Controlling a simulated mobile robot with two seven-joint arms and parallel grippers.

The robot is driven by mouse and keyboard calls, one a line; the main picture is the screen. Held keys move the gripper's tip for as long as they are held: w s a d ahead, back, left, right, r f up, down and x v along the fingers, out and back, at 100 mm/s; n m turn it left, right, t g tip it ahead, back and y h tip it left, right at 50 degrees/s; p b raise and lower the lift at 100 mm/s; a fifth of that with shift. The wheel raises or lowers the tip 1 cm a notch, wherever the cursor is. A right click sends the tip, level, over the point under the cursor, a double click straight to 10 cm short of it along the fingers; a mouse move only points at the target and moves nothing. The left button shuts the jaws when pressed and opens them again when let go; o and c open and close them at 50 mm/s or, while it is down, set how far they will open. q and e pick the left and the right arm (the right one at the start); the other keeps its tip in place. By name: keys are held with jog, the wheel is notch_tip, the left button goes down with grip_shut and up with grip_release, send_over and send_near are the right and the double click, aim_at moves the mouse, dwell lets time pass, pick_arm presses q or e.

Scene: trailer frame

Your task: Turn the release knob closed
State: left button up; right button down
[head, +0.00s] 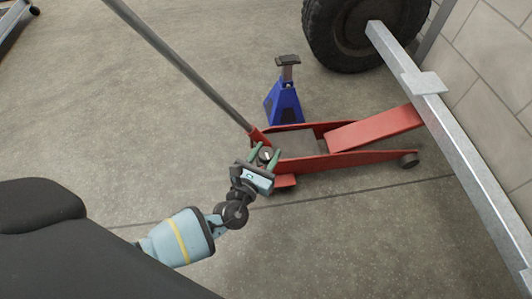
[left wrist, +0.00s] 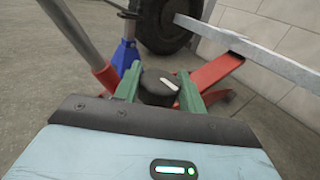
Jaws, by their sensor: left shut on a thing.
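The release knob (left wrist: 158,88) is a round black knob with a white pointer line on its top. It sits at the rear end of the red floor jack (head: 350,158), near the base of the jack's grey handle (head: 185,68). My left gripper (head: 265,156) is at the knob, with its green fingers on either side of it. In the head view the knob is small and partly hidden by the fingers. My right gripper is not in view.
A blue jack stand (head: 283,100) stands just behind the jack. A grey metal trailer beam (head: 465,145) runs above the jack's front end, with a black tire (head: 345,35) behind and a block wall (head: 495,55) at right. The concrete floor at left is open.

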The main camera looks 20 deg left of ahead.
aim_at(261, 160)
pick_arm(q)
jog(key=shift+r+m+h, duration=0.1)
jog(key=shift+m+h, duration=0.8)
jog(key=shift+h, duration=0.5)
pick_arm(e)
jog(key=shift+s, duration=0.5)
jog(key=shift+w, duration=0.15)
pick_arm(q)
jog(key=o, duration=0.9)
jog(key=shift+o, duration=0.2)
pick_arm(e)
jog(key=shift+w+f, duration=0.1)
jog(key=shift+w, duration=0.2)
pick_arm(q)
jog(key=shift+s, duration=0.3)
jog(key=s+p, duration=0.1)
jog(key=s, duration=0.1)
jog(key=s+a, duration=0.1)
jog(key=s, duration=0.1)
jog(key=s+p, duration=0.1)
jog(key=s, duration=0.2)
jog(key=shift+a+p, duration=0.25)
jog(key=shift+p, duration=0.1)
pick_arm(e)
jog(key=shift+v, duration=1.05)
